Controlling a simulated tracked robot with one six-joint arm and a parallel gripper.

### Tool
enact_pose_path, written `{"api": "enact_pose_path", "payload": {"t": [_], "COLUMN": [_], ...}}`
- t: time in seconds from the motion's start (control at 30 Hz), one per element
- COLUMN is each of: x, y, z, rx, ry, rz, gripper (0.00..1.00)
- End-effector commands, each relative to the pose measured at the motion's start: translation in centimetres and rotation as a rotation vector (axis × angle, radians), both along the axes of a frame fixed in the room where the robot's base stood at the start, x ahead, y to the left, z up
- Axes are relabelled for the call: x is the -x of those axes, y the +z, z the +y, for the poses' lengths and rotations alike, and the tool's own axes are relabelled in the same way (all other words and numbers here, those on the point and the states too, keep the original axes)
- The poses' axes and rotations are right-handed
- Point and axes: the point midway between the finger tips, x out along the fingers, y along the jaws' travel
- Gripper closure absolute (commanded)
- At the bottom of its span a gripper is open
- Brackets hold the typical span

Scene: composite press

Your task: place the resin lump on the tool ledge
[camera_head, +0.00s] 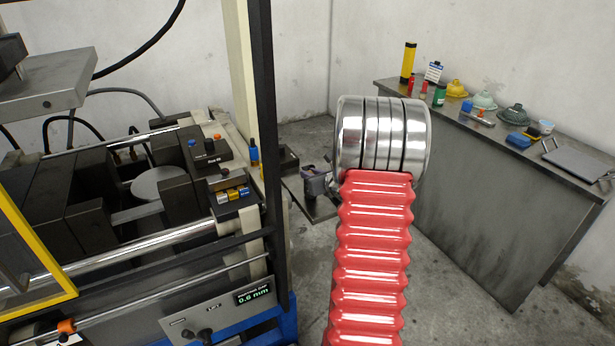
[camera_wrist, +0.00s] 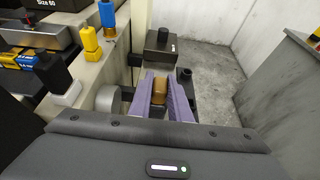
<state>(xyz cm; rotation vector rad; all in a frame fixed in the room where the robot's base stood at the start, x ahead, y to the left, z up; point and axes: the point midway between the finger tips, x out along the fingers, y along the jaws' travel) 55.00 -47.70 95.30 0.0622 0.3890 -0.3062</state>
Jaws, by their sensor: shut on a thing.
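The resin lump, an amber-brown piece (camera_wrist: 159,84), sits between the two purple fingers of my gripper (camera_wrist: 160,92) in the wrist view. The fingers are closed on its sides. In the head view my gripper (camera_head: 318,182) is small and partly behind my arm, beside the press frame; I cannot make out the lump there. A narrow grey ledge (camera_head: 297,188), which looks like the tool ledge, juts from the press side under and around the gripper. I cannot tell whether the lump touches it.
A dark block with a black knob (camera_wrist: 162,52) stands just beyond the fingers. The press post (camera_head: 265,150) rises close by. A bench (camera_head: 480,160) stands right; floor lies between.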

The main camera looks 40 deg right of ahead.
Motion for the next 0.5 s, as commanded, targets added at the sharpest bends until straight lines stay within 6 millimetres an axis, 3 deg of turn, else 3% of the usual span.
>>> {"api": "enact_pose_path", "payload": {"t": [0.27, 0.3, 0.5], "x": [-0.01, -0.01, -0.02], "y": [-0.19, -0.16, -0.16], "z": [0.0, 0.0, 0.02], "rx": [0.0, 0.0, 0.001], "ry": [0.0, 0.0, 0.0], "rz": [0.0, 0.0, 0.0], "gripper": [1.0, 0.8, 0.66]}}
